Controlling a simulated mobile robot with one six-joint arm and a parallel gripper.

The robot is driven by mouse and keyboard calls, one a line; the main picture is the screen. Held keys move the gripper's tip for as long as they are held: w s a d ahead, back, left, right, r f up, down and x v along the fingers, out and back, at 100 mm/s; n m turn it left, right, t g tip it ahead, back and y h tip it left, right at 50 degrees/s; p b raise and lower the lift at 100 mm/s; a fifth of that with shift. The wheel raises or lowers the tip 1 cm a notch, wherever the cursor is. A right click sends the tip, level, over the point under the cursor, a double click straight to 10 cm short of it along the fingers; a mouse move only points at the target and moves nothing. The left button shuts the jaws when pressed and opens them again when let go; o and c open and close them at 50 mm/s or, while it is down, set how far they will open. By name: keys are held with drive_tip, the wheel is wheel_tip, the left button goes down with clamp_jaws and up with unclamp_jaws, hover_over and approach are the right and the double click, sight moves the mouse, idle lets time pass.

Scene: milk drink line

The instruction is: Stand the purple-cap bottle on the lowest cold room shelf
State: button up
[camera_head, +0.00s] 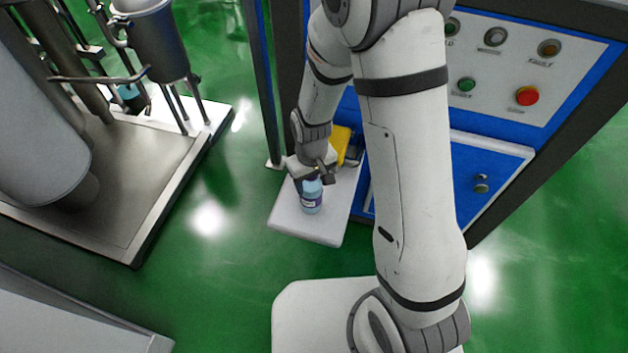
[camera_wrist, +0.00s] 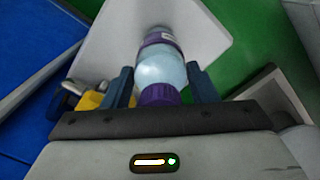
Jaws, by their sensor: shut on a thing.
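The purple-cap bottle (camera_head: 311,196) is pale blue with a purple label and appears upright at the white shelf-like plate (camera_head: 290,223) beside the blue cabinet. My gripper (camera_head: 316,174) is above it, shut on its upper part. In the wrist view the bottle (camera_wrist: 162,66) sits between the two dark fingers of my gripper (camera_wrist: 160,88), with its purple cap nearest the camera. I cannot tell whether its base touches the plate. No cold room shelf can be made out in either view.
A yellow object (camera_head: 341,143) is close behind my gripper, at the blue cabinet (camera_head: 487,180) with its button panel (camera_head: 497,62). Steel tanks stand on a metal platform (camera_head: 130,215) at left. Green floor (camera_head: 215,290) is open between them. A grey surface (camera_head: 60,320) is at lower left.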

drive_tip(key=shift+f, duration=0.25)
drive_tip(key=o, duration=1.6)
drive_tip(key=shift+s, duration=0.1)
drive_tip(key=shift+r, duration=0.2)
